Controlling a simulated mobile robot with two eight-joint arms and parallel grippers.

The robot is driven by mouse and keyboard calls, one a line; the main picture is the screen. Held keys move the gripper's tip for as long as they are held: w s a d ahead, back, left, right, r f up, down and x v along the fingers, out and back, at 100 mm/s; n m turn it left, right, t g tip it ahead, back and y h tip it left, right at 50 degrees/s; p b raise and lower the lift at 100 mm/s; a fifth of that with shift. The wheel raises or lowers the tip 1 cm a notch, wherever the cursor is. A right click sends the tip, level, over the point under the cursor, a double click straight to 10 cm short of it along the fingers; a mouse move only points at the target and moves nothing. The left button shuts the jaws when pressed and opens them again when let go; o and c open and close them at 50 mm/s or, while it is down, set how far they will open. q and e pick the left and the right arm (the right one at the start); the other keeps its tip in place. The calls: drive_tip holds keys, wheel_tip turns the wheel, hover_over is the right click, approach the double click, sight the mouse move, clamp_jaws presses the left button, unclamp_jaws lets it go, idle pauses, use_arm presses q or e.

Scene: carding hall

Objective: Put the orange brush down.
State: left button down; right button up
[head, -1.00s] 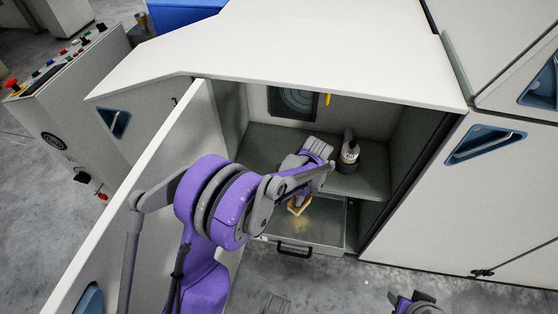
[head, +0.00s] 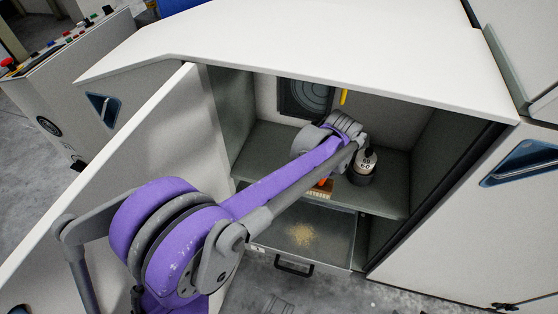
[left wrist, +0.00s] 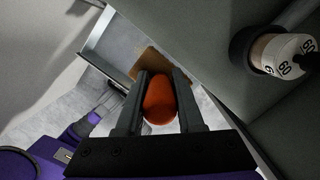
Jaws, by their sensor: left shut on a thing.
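The orange brush (head: 321,185) is in my left gripper, inside the open cabinet, near the front edge of the green-grey shelf (head: 388,192). In the head view my arm hides most of it; a bit of orange and its tan bristles show. In the left wrist view the orange handle (left wrist: 160,100) sits between the two black fingers of my left gripper (left wrist: 160,76), with the tan bristle block beyond. I cannot tell whether the brush touches the shelf. My right gripper is not in view.
A dark cylinder with a white band of numbers (head: 365,164) stands on the shelf, right of my gripper. Below is a pulled-out metal drawer (head: 337,245) holding a tan dust pile (head: 302,235). The open cabinet door (head: 130,150) is at left. A yellow item (head: 344,97) hangs inside.

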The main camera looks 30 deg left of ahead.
use_arm(q)
drive_tip(key=w+a+b, duration=0.1)
drive_tip(key=w+a, duration=0.2)
drive_tip(key=a, duration=0.6)
drive_tip(key=w+a+b, duration=0.1)
drive_tip(key=w+a, duration=0.3)
drive_tip(key=a, duration=0.5)
drive_tip(key=shift+s+f+b, duration=0.15)
drive_tip(key=shift+f+b, duration=0.6)
drive_tip(key=shift+f, duration=2.6)
drive_tip(key=shift+f, duration=0.1)
drive_tip(key=shift+f, duration=0.3)
drive_tip(key=c, duration=0.5)
unclamp_jaws()
